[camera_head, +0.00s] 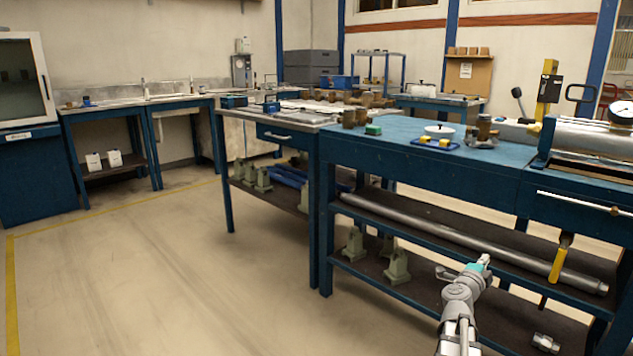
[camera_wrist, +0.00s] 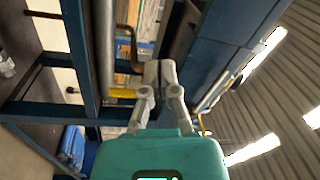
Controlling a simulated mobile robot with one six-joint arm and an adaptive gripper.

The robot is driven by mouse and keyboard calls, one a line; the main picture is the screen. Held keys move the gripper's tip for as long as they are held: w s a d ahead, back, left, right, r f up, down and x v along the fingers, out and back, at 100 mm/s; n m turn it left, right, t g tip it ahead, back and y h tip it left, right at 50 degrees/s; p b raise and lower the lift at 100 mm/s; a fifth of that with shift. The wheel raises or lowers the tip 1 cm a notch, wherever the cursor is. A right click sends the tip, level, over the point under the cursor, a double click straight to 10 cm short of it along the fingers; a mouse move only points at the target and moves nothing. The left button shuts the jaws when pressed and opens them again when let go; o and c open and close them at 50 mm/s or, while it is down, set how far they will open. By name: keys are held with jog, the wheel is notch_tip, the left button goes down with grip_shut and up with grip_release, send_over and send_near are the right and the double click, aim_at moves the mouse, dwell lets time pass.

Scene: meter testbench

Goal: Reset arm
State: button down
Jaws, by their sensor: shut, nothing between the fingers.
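My gripper (camera_wrist: 160,72) shows in the wrist view with its two grey fingers together beyond the teal body, and nothing shows between them. In the head view my arm rises from the lower right, and my gripper (camera_head: 486,259) is small at its upper end, in front of the blue workbench (camera_head: 400,150). The gripper appears clear of the bench, though its exact distance from the bench is hard to tell.
A long grey pipe (camera_head: 450,232) lies on the bench's shelf, near a yellow-handled tool (camera_head: 560,260). A cylindrical apparatus with a gauge (camera_head: 620,113) stands on the bench at right. Open floor (camera_head: 150,270) lies to the left.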

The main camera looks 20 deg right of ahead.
jog(key=w+a+f+n+t+y+p, duration=0.1)
jog(key=w+a+n+t+y, duration=0.3)
jog(key=w+a+n+y, duration=0.5)
jog(key=w+a+f+n+t+y+p, duration=0.1)
jog(key=w+a+n+t+y, duration=0.35)
jog(key=a, duration=0.95)
jog(key=w+a+f+n+g+y+p, duration=0.1)
jog(key=w+a+f+n+g+y, duration=0.2)
jog(key=a, duration=0.6)
jog(key=a+f+n+g+y+p, duration=0.1)
jog(key=a+f+n+g+y, duration=0.15)
jog(key=a+n, duration=0.4)
jog(key=s+a+f+n+g+h+p, duration=0.1)
jog(key=s+a+f+n+g+p, duration=0.35)
jog(key=s+a+g, duration=0.9)
notch_tip(320, 180, up, 37)
jog(key=s+a+t+p, duration=0.1)
jog(key=a+t+p, duration=0.1)
jog(key=p, duration=3.5)
jog(key=shift+s+a, duration=0.3)
jog(key=shift+d, duration=0.1)
